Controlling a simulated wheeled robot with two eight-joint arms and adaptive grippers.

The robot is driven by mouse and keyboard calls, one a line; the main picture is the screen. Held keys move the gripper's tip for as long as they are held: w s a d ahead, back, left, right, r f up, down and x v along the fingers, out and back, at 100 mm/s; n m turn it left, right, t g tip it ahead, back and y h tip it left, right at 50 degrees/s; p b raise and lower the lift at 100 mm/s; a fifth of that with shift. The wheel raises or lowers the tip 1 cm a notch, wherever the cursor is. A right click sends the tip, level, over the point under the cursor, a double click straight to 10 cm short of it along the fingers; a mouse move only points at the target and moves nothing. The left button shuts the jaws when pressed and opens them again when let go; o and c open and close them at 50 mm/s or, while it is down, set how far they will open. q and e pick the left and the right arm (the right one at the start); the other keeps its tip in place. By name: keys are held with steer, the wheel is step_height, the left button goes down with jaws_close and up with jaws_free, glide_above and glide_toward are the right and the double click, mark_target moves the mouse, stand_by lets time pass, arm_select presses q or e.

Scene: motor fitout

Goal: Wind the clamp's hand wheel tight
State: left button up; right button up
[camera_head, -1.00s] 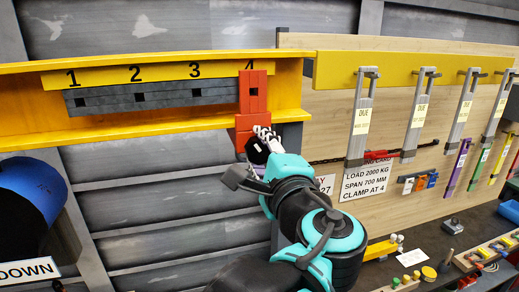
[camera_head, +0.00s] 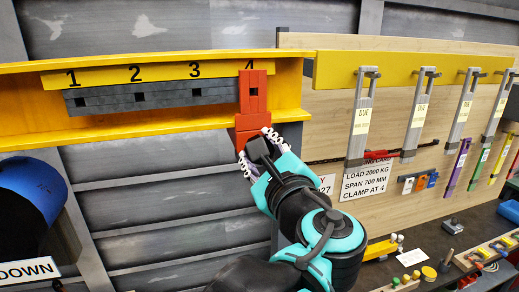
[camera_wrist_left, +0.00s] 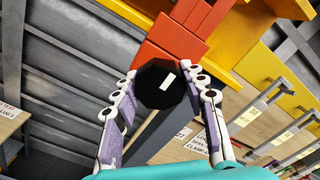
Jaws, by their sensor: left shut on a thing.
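The red clamp (camera_head: 253,92) sits on the yellow beam (camera_head: 150,128) at the mark 4. Its lower block hangs under the beam's flange. The clamp's black, many-sided hand wheel (camera_wrist_left: 162,84) with a white mark shows in the left wrist view, below the red blocks (camera_wrist_left: 176,35). My left gripper (camera_head: 257,147) comes up from below the clamp. In the left wrist view its two fingers (camera_wrist_left: 160,90) stand on opposite sides of the wheel, shut on it. In the head view my wrist hides the wheel. My right gripper is out of view.
A grey bar with square holes (camera_head: 150,96) runs along the beam under the numbers. A blue drum (camera_head: 30,205) is at left. A dark bench (camera_head: 440,245) holds small parts.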

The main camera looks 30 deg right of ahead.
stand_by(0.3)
arm_select(q)
steer(key=o, duration=1.2)
steer(key=v, duration=1.2)
steer(key=shift+f, duration=0.1)
steer(key=shift+f, duration=0.1)
